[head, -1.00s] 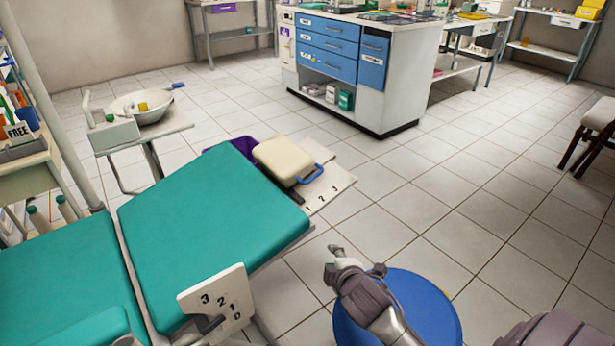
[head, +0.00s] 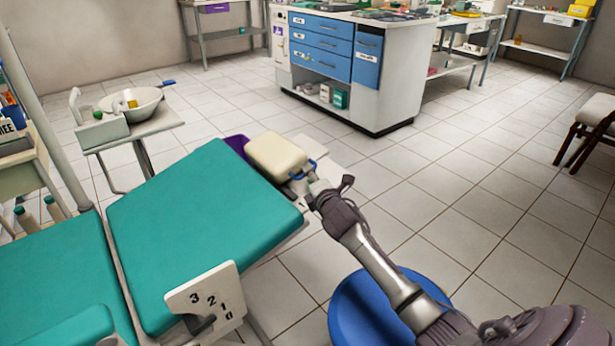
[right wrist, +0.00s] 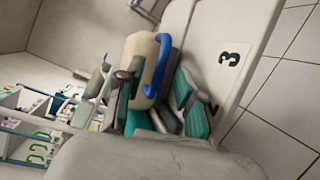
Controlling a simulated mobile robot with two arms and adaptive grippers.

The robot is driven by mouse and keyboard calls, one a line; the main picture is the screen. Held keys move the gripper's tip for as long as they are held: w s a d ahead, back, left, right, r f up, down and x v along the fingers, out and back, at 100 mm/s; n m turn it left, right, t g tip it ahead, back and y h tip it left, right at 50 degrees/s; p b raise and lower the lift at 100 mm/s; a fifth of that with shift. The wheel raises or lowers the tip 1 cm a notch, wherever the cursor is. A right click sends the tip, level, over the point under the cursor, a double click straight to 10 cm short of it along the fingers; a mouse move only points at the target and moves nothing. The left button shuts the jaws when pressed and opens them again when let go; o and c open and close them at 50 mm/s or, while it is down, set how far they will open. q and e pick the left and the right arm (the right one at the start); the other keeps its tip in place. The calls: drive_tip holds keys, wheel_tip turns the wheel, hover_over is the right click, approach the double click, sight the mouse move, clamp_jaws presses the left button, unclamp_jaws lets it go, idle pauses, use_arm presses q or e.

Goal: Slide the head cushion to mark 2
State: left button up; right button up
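The cream head cushion (head: 276,155) sits at the far end of the teal dental chair (head: 195,220), with a blue handle (right wrist: 160,68) on its near right side. Beside it, a pale scale plate (right wrist: 228,35) carries marks; the 3 is clear in the right wrist view and the 2 is partly covered by a finger. My right gripper (head: 305,188) is at the handle. In the right wrist view its teal-padded fingers (right wrist: 155,100) are apart, with the handle and cushion showing between and beyond them. Contact with the handle cannot be told. My left gripper is not in view.
A second plate numbered 3 to 0 (head: 206,302) with a lever is on the chair's near side. A blue round stool (head: 350,310) is under my right arm.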

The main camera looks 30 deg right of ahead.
drive_tip(key=shift+b+x, duration=0.3)
drive_tip(key=shift+x, duration=1.25)
clamp_jaws()
